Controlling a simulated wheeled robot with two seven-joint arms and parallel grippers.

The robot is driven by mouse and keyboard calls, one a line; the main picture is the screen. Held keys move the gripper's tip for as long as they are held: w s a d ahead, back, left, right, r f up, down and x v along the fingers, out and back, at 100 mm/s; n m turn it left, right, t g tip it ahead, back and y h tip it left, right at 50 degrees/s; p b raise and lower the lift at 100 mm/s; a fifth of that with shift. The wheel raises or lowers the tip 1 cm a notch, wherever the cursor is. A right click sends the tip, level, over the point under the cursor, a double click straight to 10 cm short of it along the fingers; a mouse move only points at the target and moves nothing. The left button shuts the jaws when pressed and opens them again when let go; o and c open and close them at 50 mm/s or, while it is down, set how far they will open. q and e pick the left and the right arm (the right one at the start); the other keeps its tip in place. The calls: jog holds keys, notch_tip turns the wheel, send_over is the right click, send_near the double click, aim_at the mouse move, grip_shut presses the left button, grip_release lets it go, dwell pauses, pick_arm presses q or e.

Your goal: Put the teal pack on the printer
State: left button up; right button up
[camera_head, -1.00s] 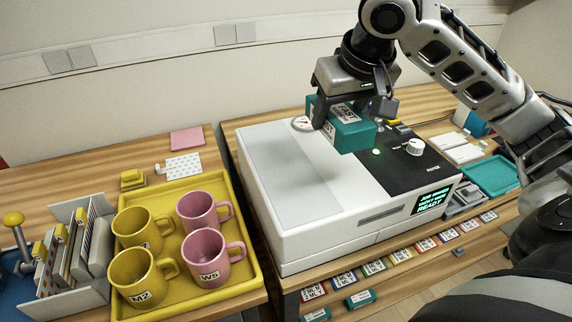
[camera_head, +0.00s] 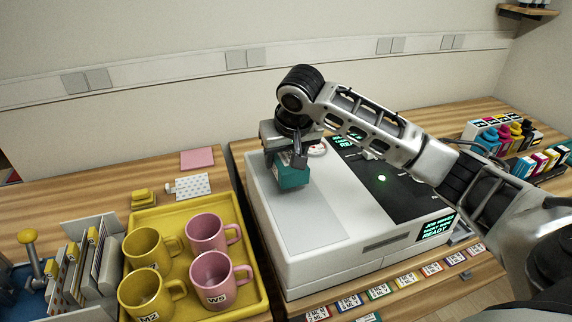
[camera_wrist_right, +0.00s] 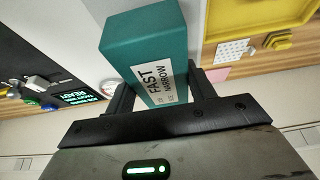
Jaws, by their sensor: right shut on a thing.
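The teal pack (camera_head: 291,178) is a box with a white label reading "FAST NARROW", which shows in the right wrist view (camera_wrist_right: 140,45). My right gripper (camera_head: 289,162) is shut on it, with a dark finger on each side in the wrist view. The printer (camera_head: 305,218) is a large white machine with a light grey lid, a black panel and a green "READY" screen. The pack is over the back part of the light lid. I cannot tell whether its underside touches the lid. My left gripper is not in view.
A yellow tray (camera_head: 255,290) with two yellow mugs and two pink mugs stands left of the printer. Coloured ink bottles (camera_head: 505,133) stand at the far right. A row of coloured labels (camera_head: 405,281) runs along the front shelf. The front of the lid is clear.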

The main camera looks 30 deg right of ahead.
notch_tip(320, 180, down, 2)
jog(key=shift+f, duration=0.4)
jog(key=shift+f, duration=0.15)
jog(key=o, duration=1.2)
jog(key=shift+s+r, duration=0.1)
jog(key=shift+r, duration=0.25)
jog(key=v, duration=1.1)
jog(key=shift+s+r, duration=0.1)
jog(key=shift+r, duration=0.2)
